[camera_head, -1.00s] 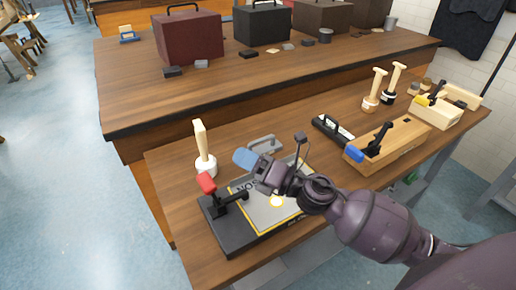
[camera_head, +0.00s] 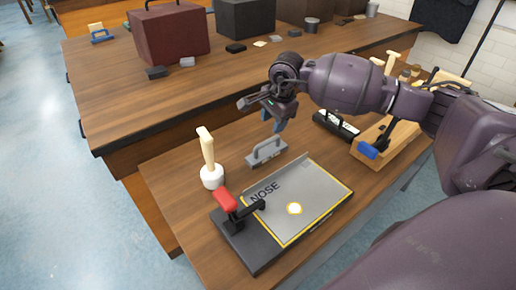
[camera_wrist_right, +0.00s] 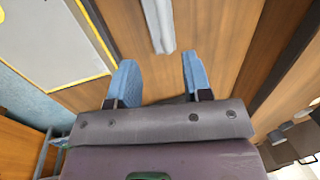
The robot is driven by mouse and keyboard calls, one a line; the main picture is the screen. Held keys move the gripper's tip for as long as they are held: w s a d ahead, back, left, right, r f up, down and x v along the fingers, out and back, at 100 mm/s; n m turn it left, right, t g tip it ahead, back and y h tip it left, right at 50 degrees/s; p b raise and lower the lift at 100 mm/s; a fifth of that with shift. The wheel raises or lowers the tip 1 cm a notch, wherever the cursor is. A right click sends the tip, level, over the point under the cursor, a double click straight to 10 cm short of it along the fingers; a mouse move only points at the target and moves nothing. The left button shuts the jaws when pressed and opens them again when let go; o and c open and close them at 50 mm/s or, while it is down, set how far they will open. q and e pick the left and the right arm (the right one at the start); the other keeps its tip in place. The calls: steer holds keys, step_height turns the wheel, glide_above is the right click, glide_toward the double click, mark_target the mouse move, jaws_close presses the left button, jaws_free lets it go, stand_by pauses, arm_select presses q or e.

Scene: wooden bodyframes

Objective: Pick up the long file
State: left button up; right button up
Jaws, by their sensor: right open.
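A long grey tool with an arched handle (camera_head: 266,153) lies on the near workbench, behind the plate marked NOSE. A black bar-shaped tool with a handle (camera_head: 336,124) lies farther right. I cannot tell for sure which is the long file. My right gripper (camera_head: 271,121), with blue fingers, is above and behind the grey tool, empty and apart from it. In the right wrist view its fingers (camera_wrist_right: 158,62) are spread, and the grey tool (camera_wrist_right: 158,25) shows beyond the gap between them. My left gripper is not in view.
The grey NOSE plate (camera_head: 318,189) sits on a black base with a red-handled clamp (camera_head: 225,201). A wooden block with a blue-handled clamp (camera_head: 367,151) is at right. Boxes stand on the rear bench (camera_head: 110,95).

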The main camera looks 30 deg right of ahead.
mark_target(268, 140)
steer(key=x, duration=0.5)
steer(key=shift+d+f+b, duration=0.1)
steer(key=shift+d+b, duration=0.2)
steer(key=shift+d, duration=0.05)
steer(key=shift+w+x, duration=0.15)
steer(key=shift+x, duration=1.2)
steer(key=shift+w+x, duration=0.1)
steer(key=shift+x, duration=1.25)
jaws_close()
